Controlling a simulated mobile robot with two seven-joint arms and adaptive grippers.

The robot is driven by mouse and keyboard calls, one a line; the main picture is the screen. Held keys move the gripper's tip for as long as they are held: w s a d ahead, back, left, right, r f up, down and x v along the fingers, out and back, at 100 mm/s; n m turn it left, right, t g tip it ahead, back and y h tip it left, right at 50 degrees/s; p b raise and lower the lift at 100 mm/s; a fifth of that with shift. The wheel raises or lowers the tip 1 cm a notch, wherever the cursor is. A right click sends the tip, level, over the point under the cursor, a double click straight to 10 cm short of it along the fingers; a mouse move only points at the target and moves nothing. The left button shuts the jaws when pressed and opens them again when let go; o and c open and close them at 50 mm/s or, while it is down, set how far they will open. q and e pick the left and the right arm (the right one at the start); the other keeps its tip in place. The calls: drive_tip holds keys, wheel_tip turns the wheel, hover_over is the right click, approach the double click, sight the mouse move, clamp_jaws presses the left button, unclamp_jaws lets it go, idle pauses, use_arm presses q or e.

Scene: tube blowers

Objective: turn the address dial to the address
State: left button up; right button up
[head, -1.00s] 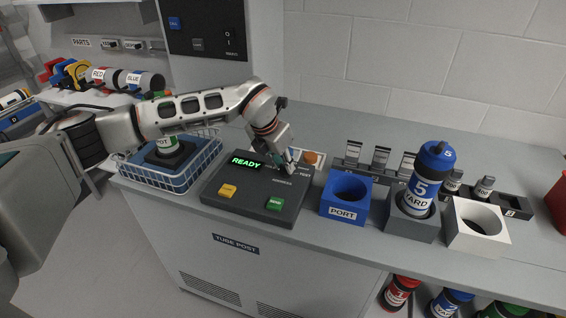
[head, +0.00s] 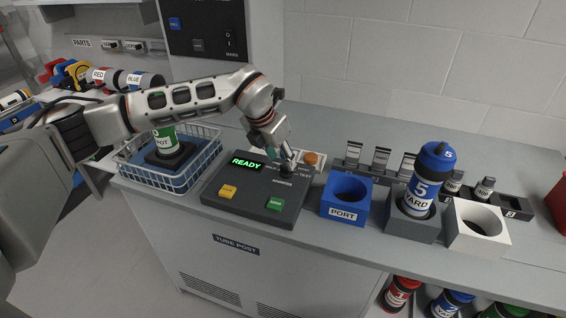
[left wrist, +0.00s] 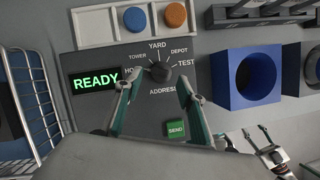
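The address dial (left wrist: 158,71) is a small dark round knob on the dark grey console (head: 232,199). In the left wrist view, tick lines fan out from it to HO... (partly covered), TOWER, YARD, DEPOT and TEST, with ADDRESS printed below. I cannot tell which line its pointer marks. My left gripper (left wrist: 157,86) is open, its two fingers on either side of the dial's near side, with no clear contact. In the head view, my left gripper (head: 287,163) points down over the dial and partly hides it. What looks like my right gripper (left wrist: 256,131) shows at lower right, fingers apart and empty.
The display (head: 246,162) reads READY. A green SEND button (left wrist: 175,129) and a yellow button (head: 228,191) sit on the console. A tray with an orange disc (left wrist: 176,15) lies behind, a blue PORT holder (head: 345,197) to the right, a wire basket (head: 203,180) to the left.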

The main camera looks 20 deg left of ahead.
use_arm(q)
drive_tip(key=v, duration=0.8)
drive_tip(key=shift+r, duration=0.4)
drive_tip(key=shift+s+f, duration=0.1)
drive_tip(key=shift+s, duration=0.1)
